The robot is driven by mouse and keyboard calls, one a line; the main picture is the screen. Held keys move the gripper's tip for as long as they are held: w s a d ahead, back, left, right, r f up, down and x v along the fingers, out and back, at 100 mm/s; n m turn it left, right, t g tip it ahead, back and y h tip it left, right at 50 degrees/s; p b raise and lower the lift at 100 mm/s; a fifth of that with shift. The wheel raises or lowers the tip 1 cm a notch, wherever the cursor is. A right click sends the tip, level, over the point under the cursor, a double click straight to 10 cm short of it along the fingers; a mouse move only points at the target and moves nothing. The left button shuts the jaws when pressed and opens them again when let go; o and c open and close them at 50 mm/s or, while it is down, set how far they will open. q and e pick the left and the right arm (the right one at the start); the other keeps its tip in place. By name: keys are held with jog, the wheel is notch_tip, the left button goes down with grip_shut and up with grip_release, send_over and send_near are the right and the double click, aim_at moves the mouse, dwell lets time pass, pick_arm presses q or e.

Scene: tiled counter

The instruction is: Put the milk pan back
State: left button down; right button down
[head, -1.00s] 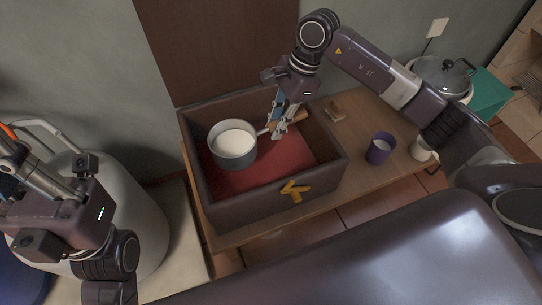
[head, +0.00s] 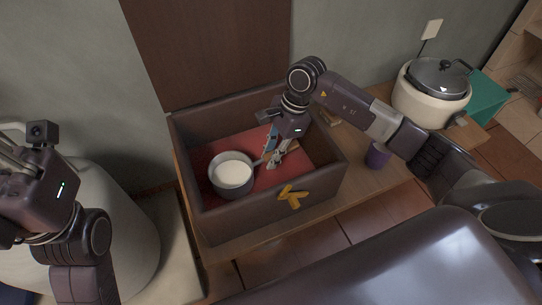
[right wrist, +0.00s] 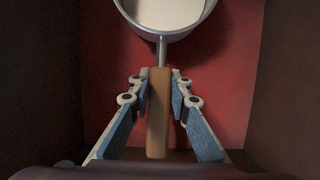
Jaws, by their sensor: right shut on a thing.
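The milk pan (head: 232,191) is a small grey pan with a white surface inside. It is upright inside a dark open box (head: 262,215) with a red floor, towards the box's left front. My right gripper (head: 274,160) reaches down into the box and is shut on the pan's handle. In the right wrist view the pan (right wrist: 162,35) is at the top, and its wooden handle (right wrist: 158,115) lies between the two fingers. I cannot tell whether the pan touches the floor. My left gripper (head: 18,185) is at the left edge, partly cut off.
The box stands on a wooden table (head: 345,200). Its walls surround the pan. A white lidded cooker (head: 432,95) is at the back right. A yellow K-shaped mark (head: 291,196) is on the front wall.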

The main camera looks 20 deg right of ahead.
jog(key=shift+f, duration=0.15)
jog(key=c, duration=1.8)
grip_release()
